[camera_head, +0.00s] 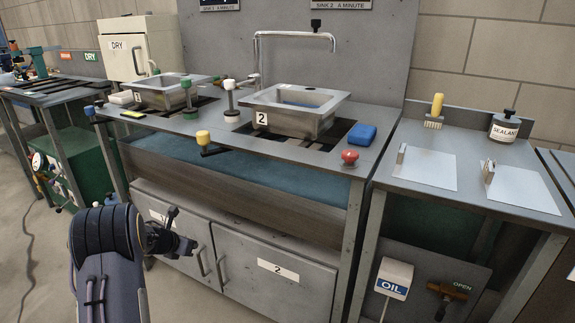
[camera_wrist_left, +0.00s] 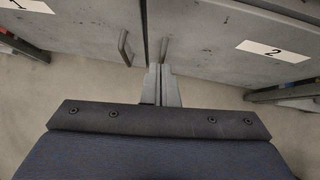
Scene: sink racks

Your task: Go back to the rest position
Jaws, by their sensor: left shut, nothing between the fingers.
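My left gripper (camera_head: 186,246) is low in front of the grey cabinet under the sink bench, in the head view. It is shut and empty. In the left wrist view its closed fingers (camera_wrist_left: 162,84) point toward the two cabinet doors, close to their handles (camera_wrist_left: 125,47); I cannot tell whether they touch. My left arm comes in at the lower left of the head view. My right gripper is not in view.
The sink bench (camera_head: 300,152) holds two metal sinks, the nearer marked 2 (camera_head: 292,122), a blue sponge (camera_head: 362,134) and a red knob (camera_head: 349,157). The floor (camera_head: 35,280) at left is clear except for a cable.

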